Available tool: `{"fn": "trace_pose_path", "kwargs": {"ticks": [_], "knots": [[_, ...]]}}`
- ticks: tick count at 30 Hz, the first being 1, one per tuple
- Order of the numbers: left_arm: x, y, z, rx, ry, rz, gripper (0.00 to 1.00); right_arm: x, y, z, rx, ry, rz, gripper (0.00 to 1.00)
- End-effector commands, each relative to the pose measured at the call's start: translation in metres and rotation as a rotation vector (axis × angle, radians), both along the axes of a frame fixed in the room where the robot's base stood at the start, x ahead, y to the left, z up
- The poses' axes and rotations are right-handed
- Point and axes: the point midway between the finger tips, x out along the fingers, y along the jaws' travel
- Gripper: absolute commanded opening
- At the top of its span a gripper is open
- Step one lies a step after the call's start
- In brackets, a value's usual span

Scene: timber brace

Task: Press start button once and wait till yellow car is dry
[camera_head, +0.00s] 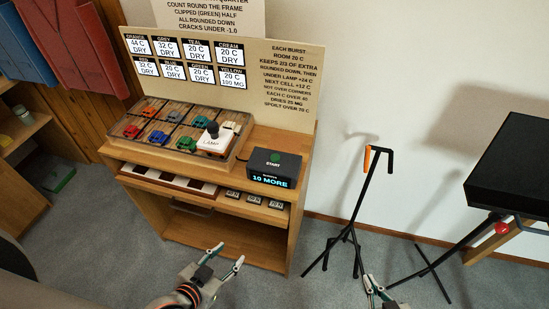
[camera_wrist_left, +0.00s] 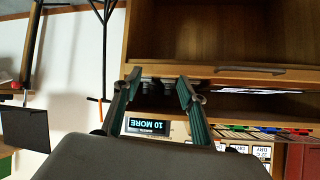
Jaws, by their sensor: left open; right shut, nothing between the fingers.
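The start box (camera_head: 274,168) is black with a green START button (camera_head: 276,158) on top. Its screen reads "10 MORE"; it also shows upside down in the left wrist view (camera_wrist_left: 148,126). A white lamp block (camera_head: 214,140) stands over the front right cell of the car tray (camera_head: 150,150). I cannot make out the yellow car; the lamp may hide it. The board's yellow card (camera_head: 231,77) reads 20 C, 100 MG. My left gripper (camera_head: 231,255) is open and empty, low in front of the cabinet. My right gripper (camera_head: 374,286) is shut and empty at the bottom edge.
Other toy cars, such as the red car (camera_head: 132,131) and green car (camera_head: 186,143), sit in the tray. The wooden cabinet (camera_head: 225,228) has a shelf below. A black stand (camera_head: 357,215) stands right of it, and a black tabletop (camera_head: 512,170) further right.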

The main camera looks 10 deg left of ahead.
Motion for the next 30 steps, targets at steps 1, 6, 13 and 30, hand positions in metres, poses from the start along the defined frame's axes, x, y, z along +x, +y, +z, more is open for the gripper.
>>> {"fn": "trace_pose_path", "kwargs": {"ticks": [1,6,13,30], "knots": [[0.0001,0.0001,0.0001,0.000,0.000,0.000,0.41,0.0001,0.0001,0.0002,0.000,0.000,0.000,0.00],[0.0002,0.0000,0.0000,0.000,0.000,0.000,0.41,0.0004,0.0001,0.0008,0.001,-0.002,0.000,0.00],[0.0002,0.0001,0.0000,0.001,0.000,-0.001,0.20,0.0010,0.0004,0.0021,0.001,-0.004,0.000,0.00],[0.0002,0.0002,0.0002,0.001,0.000,-0.001,0.00,0.0007,0.0004,0.0019,0.001,-0.003,0.000,0.00]]}}
